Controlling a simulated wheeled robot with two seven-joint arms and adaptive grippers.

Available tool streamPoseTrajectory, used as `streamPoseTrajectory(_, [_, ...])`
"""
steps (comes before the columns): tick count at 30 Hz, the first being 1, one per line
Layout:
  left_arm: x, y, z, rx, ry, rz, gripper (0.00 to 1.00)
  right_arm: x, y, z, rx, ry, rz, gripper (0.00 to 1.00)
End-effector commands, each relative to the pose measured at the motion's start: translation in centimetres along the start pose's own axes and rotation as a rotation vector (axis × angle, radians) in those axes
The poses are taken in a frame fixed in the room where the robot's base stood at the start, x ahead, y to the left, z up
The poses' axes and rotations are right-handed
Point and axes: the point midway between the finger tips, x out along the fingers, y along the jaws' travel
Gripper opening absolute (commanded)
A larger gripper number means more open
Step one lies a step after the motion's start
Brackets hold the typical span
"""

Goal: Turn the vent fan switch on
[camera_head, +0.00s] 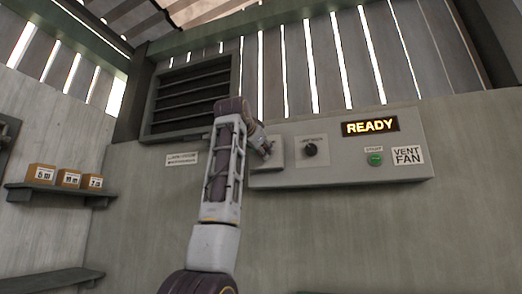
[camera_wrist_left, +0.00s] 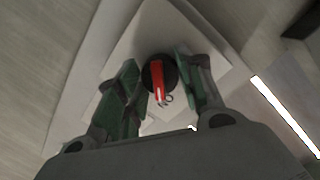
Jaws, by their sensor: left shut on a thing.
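The control panel (camera_head: 350,172) is on the grey wall, with a white VENT FAN label (camera_head: 407,156) at its right end. My left gripper (camera_head: 266,149) is at the panel's left end, in front of a raised square plate (camera_head: 266,178). In the left wrist view, a black round switch with a red bar (camera_wrist_left: 159,80) sits on this pale plate, between the two green-padded fingers of my left gripper (camera_wrist_left: 157,62). The gripper is shut on the switch. In the head view, the arm and gripper hide the switch. My right gripper is not in view.
A lit READY sign (camera_head: 370,126), a black knob (camera_head: 310,149) and a green button (camera_head: 375,159) are on the panel to the right. A louvred vent (camera_head: 188,95) is above left. Small boxes (camera_head: 68,178) stand on a shelf (camera_head: 60,189) at left.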

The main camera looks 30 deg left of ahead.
Motion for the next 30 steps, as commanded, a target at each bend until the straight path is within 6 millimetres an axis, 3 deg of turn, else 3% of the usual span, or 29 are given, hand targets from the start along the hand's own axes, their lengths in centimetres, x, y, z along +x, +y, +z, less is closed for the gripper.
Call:
streamPoseTrajectory(6, [0.0,0.0,0.0,0.001,0.0,0.0,0.13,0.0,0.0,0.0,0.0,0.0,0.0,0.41])
streamPoseTrajectory(7, [0.0,0.0,0.0,0.0,0.001,0.0,0.41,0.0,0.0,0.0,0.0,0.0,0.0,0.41])
streamPoseTrajectory(11, [0.0,0.0,0.0,0.0,0.001,-0.001,0.58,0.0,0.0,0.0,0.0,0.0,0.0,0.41])
streamPoseTrajectory(23, [-0.1,0.0,0.0,-0.001,0.001,-0.001,0.59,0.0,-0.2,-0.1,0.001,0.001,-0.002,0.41])
streamPoseTrajectory(30, [-1.2,-0.1,-0.1,-0.001,0.001,-0.001,0.59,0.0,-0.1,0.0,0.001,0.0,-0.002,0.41])
